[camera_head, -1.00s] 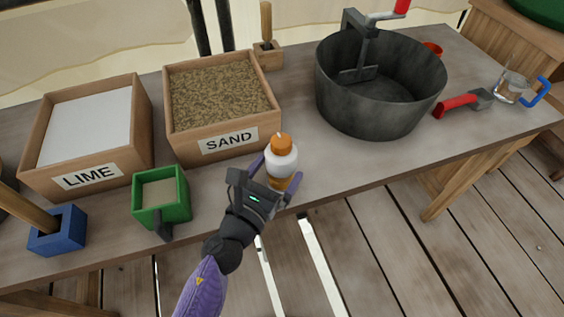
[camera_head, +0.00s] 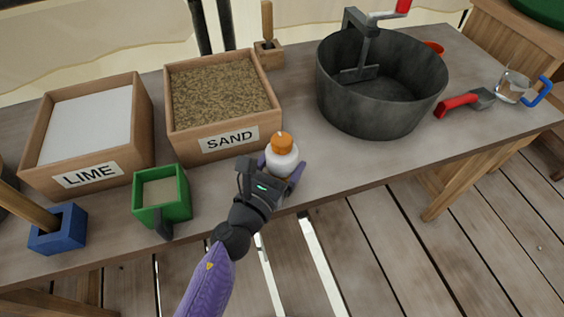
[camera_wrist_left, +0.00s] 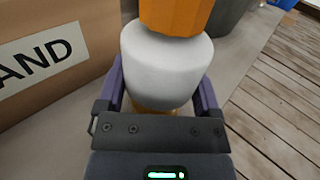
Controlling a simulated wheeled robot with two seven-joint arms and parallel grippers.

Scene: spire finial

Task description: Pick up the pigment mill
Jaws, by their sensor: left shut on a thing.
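The pigment mill (camera_head: 282,160) is a white rounded body with an orange cap, standing upright on the table (camera_head: 330,165) just right of the sand box. My left gripper (camera_head: 283,170) is shut on it, with one purple finger on each side. In the left wrist view, the mill's white body (camera_wrist_left: 166,65) sits between the two fingers, with the orange cap above and an orange part below, partly hidden by the gripper. Whether its base touches the table is hard to tell. My right gripper is not in view.
The sand box (camera_head: 222,105) is close behind and left of the mill. A lime box (camera_head: 88,135), green box (camera_head: 162,198) and blue holder (camera_head: 58,230) stand to the left. A grey mixing tub (camera_head: 375,90) and red-handled scoop (camera_head: 462,102) are to the right.

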